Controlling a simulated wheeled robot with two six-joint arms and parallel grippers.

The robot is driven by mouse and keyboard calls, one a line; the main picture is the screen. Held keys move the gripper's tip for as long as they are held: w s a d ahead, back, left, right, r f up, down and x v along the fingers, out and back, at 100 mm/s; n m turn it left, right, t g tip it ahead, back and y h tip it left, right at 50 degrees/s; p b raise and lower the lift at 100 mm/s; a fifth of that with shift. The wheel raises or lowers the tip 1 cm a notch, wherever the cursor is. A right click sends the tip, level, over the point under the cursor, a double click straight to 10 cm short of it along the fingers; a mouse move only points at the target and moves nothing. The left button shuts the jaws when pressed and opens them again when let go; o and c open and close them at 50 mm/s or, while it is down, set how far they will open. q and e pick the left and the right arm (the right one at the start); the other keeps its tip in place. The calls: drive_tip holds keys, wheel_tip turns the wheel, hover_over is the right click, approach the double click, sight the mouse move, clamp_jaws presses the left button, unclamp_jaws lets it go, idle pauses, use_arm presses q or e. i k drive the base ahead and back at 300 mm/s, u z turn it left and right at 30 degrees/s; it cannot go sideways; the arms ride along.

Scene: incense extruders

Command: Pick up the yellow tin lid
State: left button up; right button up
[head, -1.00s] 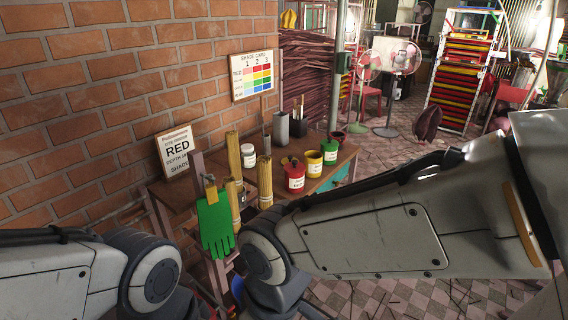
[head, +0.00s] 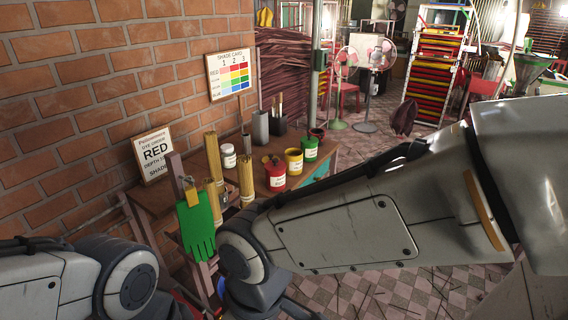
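A yellow tin (head: 293,162) with a white label stands on the wooden table (head: 322,165), between a red tin (head: 275,178) and a green tin (head: 310,149). I see a yellow rim around its top, but cannot tell at this size whether a lid sits on it. No separate yellow lid shows. My two arms cross the lower part of the head view, one from the left and one from the right. Both grippers are out of view.
Bundles of sticks (head: 246,182), a white jar (head: 228,156) and dark holders (head: 261,128) crowd the table. A green glove (head: 196,225) hangs at its near side. A brick wall rises at left. Tiled floor (head: 400,290) lies to the right.

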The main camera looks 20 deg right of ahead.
sight(264, 159)
drive_tip(key=z, duration=0.45)
drive_tip(key=k, duration=0.6)
drive_tip(key=z, duration=1.05)
drive_tip(key=i, duration=2.75)
drive_tip(key=u, duration=1.6)
drive_tip(key=i, duration=0.95)
drive_tip(key=u, duration=0.75)
